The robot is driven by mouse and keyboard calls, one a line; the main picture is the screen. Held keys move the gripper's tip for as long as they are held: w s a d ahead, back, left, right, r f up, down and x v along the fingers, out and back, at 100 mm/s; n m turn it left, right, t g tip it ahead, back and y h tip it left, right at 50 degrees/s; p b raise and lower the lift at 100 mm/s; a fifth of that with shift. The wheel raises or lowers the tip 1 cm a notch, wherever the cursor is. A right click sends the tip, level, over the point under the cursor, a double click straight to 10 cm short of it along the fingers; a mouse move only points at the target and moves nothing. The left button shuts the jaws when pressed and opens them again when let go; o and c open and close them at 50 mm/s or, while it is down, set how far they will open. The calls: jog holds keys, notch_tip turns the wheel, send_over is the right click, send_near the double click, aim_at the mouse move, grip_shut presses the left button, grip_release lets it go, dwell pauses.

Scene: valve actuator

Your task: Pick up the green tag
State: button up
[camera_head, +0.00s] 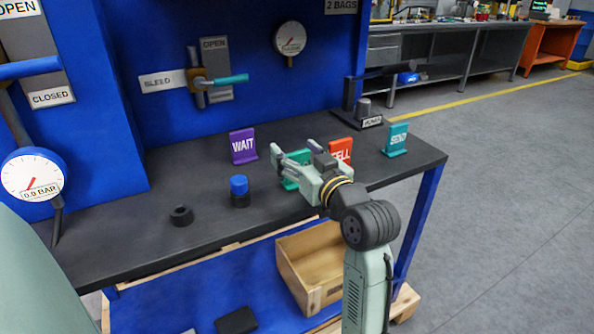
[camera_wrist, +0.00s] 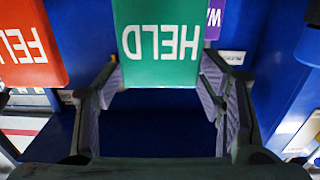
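The green tag (camera_wrist: 160,42), marked HELD, fills the top middle of the wrist view, upside down. A gap lies below the tag between the fingers. I cannot tell whether the fingertips touch its edges.
A red tag (camera_head: 341,150) stands close behind my gripper. A purple WAIT tag (camera_head: 243,146) and a teal SEND tag (camera_head: 397,139) stand on the dark bench (camera_head: 190,245). A blue-topped cylinder (camera_head: 239,190) and a black ring (camera_head: 181,215) are to the left.

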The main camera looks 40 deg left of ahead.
jog(key=c, duration=0.9)
jog(key=shift+c, duration=0.2)
